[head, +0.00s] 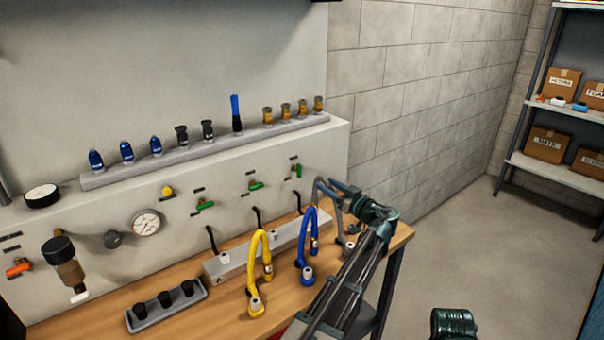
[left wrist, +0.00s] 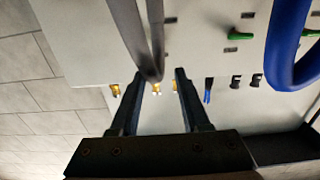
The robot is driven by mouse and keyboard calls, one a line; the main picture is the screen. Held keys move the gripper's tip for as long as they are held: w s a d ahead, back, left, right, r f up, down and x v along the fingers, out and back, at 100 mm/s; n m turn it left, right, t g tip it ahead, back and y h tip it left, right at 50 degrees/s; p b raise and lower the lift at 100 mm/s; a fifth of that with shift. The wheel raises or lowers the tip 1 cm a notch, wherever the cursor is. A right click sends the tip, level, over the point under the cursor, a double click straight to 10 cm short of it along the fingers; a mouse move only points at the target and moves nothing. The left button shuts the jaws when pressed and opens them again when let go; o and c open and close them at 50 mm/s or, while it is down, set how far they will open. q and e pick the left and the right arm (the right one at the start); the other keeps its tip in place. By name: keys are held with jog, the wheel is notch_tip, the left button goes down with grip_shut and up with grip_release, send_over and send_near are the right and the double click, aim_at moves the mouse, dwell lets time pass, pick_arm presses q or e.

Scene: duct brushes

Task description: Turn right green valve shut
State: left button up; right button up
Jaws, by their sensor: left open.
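The right green valve (head: 297,171) is on the grey panel, its handle about upright in the head view. The middle green valve (head: 255,186) and left green valve (head: 205,206) have handles lying about sideways. My left gripper (head: 335,186) is at the bench's right end, to the right of and in front of the right valve. The left wrist view looks upside down: the gripper (left wrist: 157,82) is open, with a grey hose (left wrist: 148,40) across the space between its fingers. I cannot see the right valve there; the hose seems to cover it. My right gripper is not seen.
A blue hose (head: 308,235) and a yellow hose (head: 257,265) arch over the bench (head: 215,315), left of my arm. A ledge (head: 215,150) with fittings and brushes runs above the valves. A shelf rack (head: 560,170) stands far right; floor between is clear.

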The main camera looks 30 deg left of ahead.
aim_at(301, 169)
pick_arm(q)
jog(key=x, duration=1.3)
jog(key=shift+a, duration=0.35)
grip_shut()
